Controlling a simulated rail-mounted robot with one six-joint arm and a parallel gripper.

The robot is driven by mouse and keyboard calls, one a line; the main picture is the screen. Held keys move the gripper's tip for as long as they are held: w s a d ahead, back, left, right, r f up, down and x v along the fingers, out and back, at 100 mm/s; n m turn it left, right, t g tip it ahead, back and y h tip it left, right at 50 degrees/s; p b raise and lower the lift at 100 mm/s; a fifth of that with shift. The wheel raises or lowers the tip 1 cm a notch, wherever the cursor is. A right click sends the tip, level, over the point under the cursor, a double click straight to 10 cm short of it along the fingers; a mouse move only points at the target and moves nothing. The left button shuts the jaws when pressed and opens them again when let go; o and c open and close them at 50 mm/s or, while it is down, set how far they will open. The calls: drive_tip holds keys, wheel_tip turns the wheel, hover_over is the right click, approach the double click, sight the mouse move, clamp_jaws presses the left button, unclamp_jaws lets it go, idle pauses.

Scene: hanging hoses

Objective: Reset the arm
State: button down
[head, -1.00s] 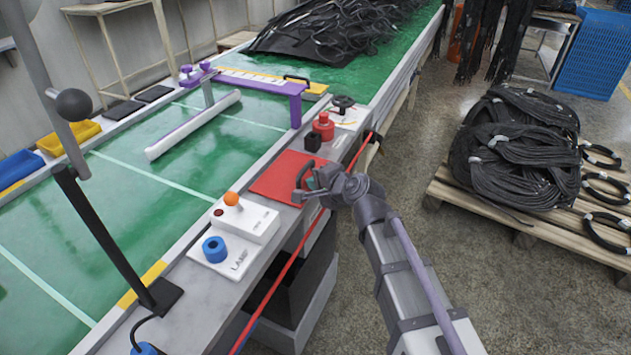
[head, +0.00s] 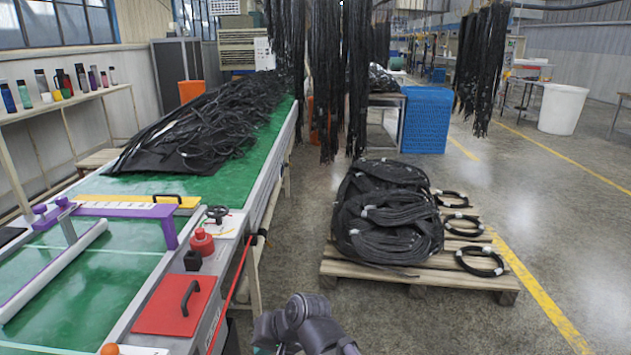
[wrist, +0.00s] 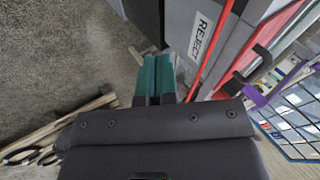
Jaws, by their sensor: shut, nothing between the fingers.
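My gripper shows in the wrist view (wrist: 156,76), its two teal fingers pressed together with nothing between them. In the head view only my wrist shows at the bottom edge; the fingertips are mostly cut off. My arm end is to the right of the green-topped bench (head: 85,262), beside its edge and apart from the red plate with a black handle (head: 172,305). In the wrist view the bench side with a REJECT label (wrist: 199,38) is to the right of the fingers.
A wooden pallet (head: 440,272) with coiled black hoses (head: 385,215) stands right of the bench. Black hoses (head: 345,80) hang behind it. A red knob (head: 202,243) and a purple frame (head: 120,212) are on the bench. Floor to the front right is clear.

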drive_tip(key=s+d+f+m+g+h, duration=0.2)
drive_tip(key=d+h, duration=0.5)
drive_tip(key=d, duration=2.3)
wheel_tip(320, 180, up, 20)
drive_tip(key=d+p, duration=0.2)
drive_tip(key=p, duration=2)
wheel_tip(320, 180, down, 16)
drive_tip(key=b, duration=1.7)
drive_tip(key=shift+w+a, duration=0.3)
drive_tip(key=shift+f, duration=0.1)
